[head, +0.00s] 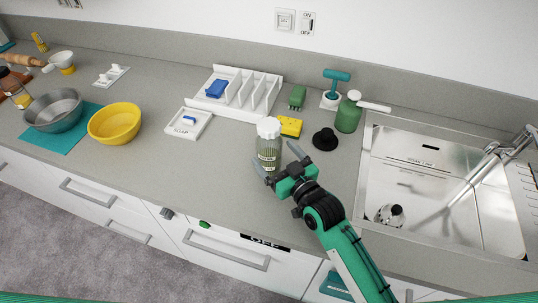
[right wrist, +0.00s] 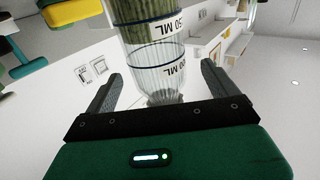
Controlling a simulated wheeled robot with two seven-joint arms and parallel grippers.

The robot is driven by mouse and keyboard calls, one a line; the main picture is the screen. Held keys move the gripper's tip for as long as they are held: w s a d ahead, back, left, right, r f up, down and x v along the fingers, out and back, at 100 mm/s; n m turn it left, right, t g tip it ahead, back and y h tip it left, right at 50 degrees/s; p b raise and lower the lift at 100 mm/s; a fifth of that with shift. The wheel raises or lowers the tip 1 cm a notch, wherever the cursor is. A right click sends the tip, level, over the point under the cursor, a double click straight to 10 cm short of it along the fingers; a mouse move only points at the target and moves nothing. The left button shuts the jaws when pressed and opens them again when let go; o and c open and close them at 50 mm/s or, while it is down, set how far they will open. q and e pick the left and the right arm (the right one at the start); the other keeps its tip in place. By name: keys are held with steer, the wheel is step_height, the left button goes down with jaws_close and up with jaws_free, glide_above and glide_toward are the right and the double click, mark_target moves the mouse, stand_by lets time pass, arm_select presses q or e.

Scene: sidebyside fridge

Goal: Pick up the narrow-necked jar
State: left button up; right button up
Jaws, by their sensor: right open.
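The narrow-necked jar (head: 268,148) is clear glass with a white lid and greenish contents. It stands upright on the grey counter, left of the sink. My right gripper (head: 279,163) is open low at the jar's near side, with one finger on each side of it. In the right wrist view, the jar (right wrist: 150,62) shows volume marks and lies between the open fingers (right wrist: 160,78), with gaps on both sides. Whether the jar reaches deep between the fingers is hard to tell. My left gripper is not in view.
A yellow sponge (head: 290,126) and a black stopper (head: 325,139) lie close behind and right of the jar. A green soap bottle (head: 349,113) stands by the sink (head: 385,170). A soap dish (head: 188,124) and yellow bowl (head: 114,123) are left.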

mark_target(267, 142)
steer(key=shift+w+a+r, duration=0.1)
steer(key=shift+w+a, duration=0.2)
steer(key=shift+w, duration=0.15)
steer(key=x, duration=0.1)
steer(key=p+x, duration=0.2)
steer(key=x, duration=0.1)
steer(key=shift+w+d+r, duration=0.15)
steer(key=shift+w+r, duration=0.05)
steer(key=shift+r, duration=0.1)
steer(key=shift+w+a, duration=0.25)
steer(key=shift+w, duration=0.1)
steer(key=shift+f, duration=0.1)
steer(key=c, duration=1.9)
